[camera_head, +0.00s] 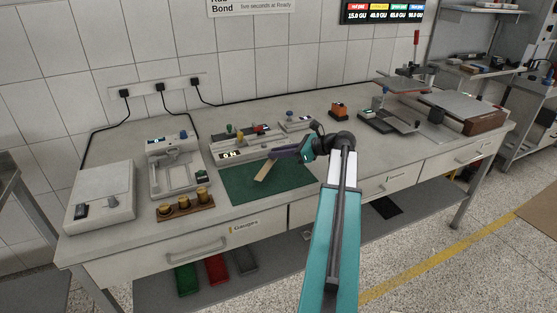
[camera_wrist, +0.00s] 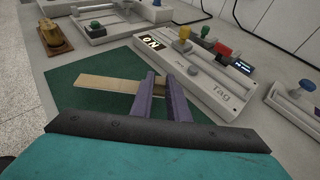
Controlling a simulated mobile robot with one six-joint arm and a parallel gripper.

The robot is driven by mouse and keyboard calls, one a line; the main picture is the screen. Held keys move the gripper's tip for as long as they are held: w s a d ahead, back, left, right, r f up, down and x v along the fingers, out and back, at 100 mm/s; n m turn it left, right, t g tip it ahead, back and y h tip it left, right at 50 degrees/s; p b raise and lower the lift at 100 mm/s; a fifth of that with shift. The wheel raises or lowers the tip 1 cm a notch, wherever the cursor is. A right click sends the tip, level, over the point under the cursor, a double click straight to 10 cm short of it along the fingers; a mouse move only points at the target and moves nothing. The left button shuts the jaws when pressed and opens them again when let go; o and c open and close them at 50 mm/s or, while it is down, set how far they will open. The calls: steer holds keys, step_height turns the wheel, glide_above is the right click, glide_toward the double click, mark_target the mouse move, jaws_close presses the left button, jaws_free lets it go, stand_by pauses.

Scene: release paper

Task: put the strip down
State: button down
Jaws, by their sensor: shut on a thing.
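The strip (camera_head: 265,171) is tan, narrow and flat. In the head view it shows at the tip of my gripper (camera_head: 275,154), over the green mat (camera_head: 240,187). In the wrist view the strip (camera_wrist: 108,84) runs left from between the purple fingers of my gripper (camera_wrist: 160,82), which are shut on its right end. The green mat (camera_wrist: 70,100) lies beneath it. I cannot tell whether the strip touches the mat. The strip's held end is partly hidden by the fingers.
A grey device marked "Tag" (camera_wrist: 222,85) with coloured knobs stands just behind the mat. Brass weights on a wooden block (camera_head: 185,205) and a grey press (camera_head: 172,165) stand left. Bare bench (camera_head: 365,155) lies right of my arm.

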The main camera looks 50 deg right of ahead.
mark_target(278, 167)
steer(key=shift+f, duration=1.45)
steer(key=shift+f, duration=0.1)
steer(key=c, duration=1.7)
jaws_free()
steer(key=shift+s, duration=0.15)
steer(key=v, duration=1.2)
steer(key=shift+o, duration=0.6)
